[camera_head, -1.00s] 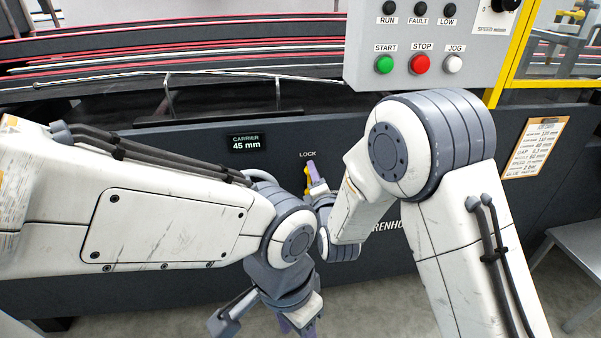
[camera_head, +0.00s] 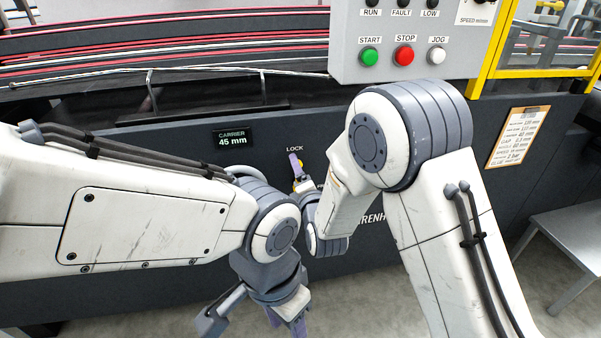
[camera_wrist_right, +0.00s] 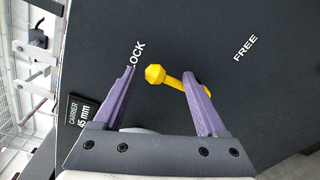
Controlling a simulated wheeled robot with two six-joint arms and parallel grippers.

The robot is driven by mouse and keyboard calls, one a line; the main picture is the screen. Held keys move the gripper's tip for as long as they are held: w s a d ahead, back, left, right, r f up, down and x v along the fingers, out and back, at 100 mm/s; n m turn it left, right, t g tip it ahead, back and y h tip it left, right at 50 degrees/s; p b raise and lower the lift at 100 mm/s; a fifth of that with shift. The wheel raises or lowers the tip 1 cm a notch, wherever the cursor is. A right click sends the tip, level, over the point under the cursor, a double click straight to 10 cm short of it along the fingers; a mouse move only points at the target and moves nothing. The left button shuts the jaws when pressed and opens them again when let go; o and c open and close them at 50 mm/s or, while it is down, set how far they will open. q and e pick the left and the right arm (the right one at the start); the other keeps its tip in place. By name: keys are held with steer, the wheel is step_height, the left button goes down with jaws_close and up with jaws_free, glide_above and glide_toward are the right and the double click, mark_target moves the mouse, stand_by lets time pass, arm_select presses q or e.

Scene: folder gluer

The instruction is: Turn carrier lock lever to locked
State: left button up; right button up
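The yellow lock lever (camera_wrist_right: 170,79) is on the dark machine panel. In the right wrist view its knob end lies below the LOCK label (camera_wrist_right: 136,54), and its other end is partly hidden by a finger. My right gripper (camera_wrist_right: 165,82) is open, with its purple fingers on either side of the lever; the right-hand finger overlaps it, and contact cannot be told. In the head view my right gripper (camera_head: 297,168) is just below the LOCK label, with little of the lever (camera_head: 299,163) showing. My left gripper (camera_head: 252,325) is open and empty, low in front of the panel.
The FREE label (camera_wrist_right: 245,47) is right of the lever in the right wrist view. A CARRIER 45 mm display (camera_head: 232,139) is left of the lever. A button box (camera_head: 405,45) hangs above, and a grey table (camera_head: 570,222) stands at the right.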

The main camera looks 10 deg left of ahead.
steer(key=p+v, duration=0.1)
steer(key=v, duration=0.9)
steer(key=shift+s, duration=0.25)
steer(key=shift+d, duration=0.1)
